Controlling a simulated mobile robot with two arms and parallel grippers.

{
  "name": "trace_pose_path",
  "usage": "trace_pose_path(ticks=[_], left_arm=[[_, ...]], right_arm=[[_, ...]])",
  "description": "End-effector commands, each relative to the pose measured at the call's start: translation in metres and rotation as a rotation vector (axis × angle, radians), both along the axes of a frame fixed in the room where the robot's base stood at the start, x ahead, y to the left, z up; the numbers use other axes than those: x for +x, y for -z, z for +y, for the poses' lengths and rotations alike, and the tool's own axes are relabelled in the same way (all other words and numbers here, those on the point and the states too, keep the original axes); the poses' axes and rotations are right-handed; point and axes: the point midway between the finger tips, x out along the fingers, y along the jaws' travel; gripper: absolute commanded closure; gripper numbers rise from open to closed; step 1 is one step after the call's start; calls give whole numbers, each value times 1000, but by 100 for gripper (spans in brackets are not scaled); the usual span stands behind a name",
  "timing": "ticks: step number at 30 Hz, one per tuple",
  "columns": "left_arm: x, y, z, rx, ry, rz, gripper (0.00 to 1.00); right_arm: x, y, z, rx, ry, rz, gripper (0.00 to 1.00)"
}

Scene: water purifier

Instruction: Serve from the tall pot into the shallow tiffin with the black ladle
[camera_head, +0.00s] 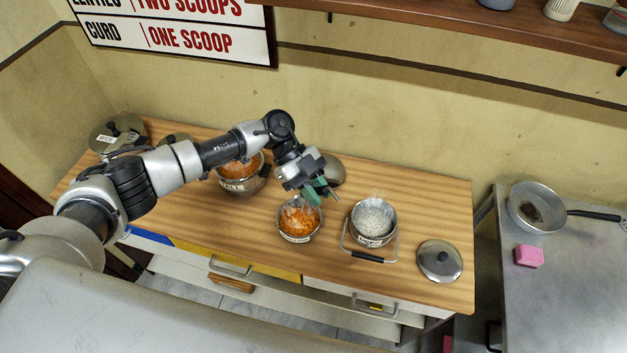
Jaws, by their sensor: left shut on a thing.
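My left gripper (318,190) is shut on what looks like the black ladle, over the back of a small round steel tiffin. The ladle is mostly hidden by the gripper; its bowl cannot be made out. That tiffin (299,238) holds orange food and steams; its label is too small to read surely, but it may be the shallow one. A larger steel pot (240,186) with orange food stands behind my left forearm, partly covered; its label seems to read TALL. Another steel tiffin (373,241) holds white rice, its wire handle folded down in front. My right gripper is not in view.
A round steel lid (440,261) lies at the right of the wooden counter (430,200). Another lid (331,168) lies behind the gripper. A pot labelled WIDE (108,138) stands far left. A pan (536,207) and pink sponge (529,256) sit on the separate metal table.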

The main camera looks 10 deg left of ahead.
Motion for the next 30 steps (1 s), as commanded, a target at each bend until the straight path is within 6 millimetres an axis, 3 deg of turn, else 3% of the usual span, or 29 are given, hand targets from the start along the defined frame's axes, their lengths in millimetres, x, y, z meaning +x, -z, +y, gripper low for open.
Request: trace_pose_path(ticks=[1,16,30], left_arm=[[-1,-6,-2,14,1,-10,100],[-16,-10,-25,215,6,-141,100],[-26,-7,-42,387,0,-245,100]], right_arm=[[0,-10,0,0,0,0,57],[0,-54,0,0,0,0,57],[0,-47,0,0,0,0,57]])
